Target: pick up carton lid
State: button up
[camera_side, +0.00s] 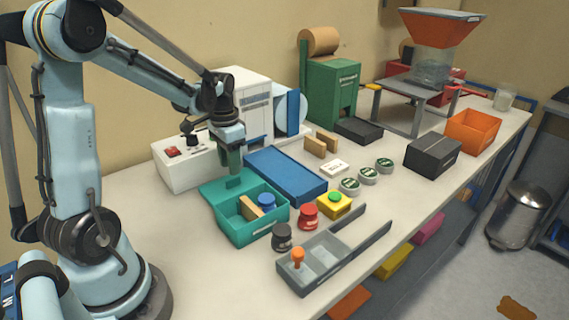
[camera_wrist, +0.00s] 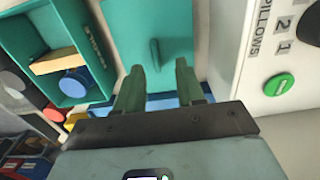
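The carton lid (camera_side: 213,189) is a flat teal panel with a small upright handle, at the back left edge of the open teal carton (camera_side: 246,236). In the wrist view the lid (camera_wrist: 175,28) fills the upper middle, with its handle beyond my fingertips and roughly in line with the gap between them. My gripper (camera_side: 232,170) points down just above the lid in the side view. In the wrist view its two green fingers (camera_wrist: 157,73) are apart with nothing between them. I cannot tell the exact height above the handle.
The carton holds a tan block (camera_side: 250,208) and a blue round piece (camera_side: 267,201). A blue tray (camera_side: 285,176) lies close on the right. A white machine (camera_side: 184,168) with a red switch stands behind on the left.

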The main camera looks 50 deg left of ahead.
aim_at(234, 185)
jog(key=shift+d+f, duration=0.15)
jog(key=shift+f, duration=1.05)
jog(key=shift+d+f, duration=0.15)
jog(key=shift+f, duration=1)
grip_shut()
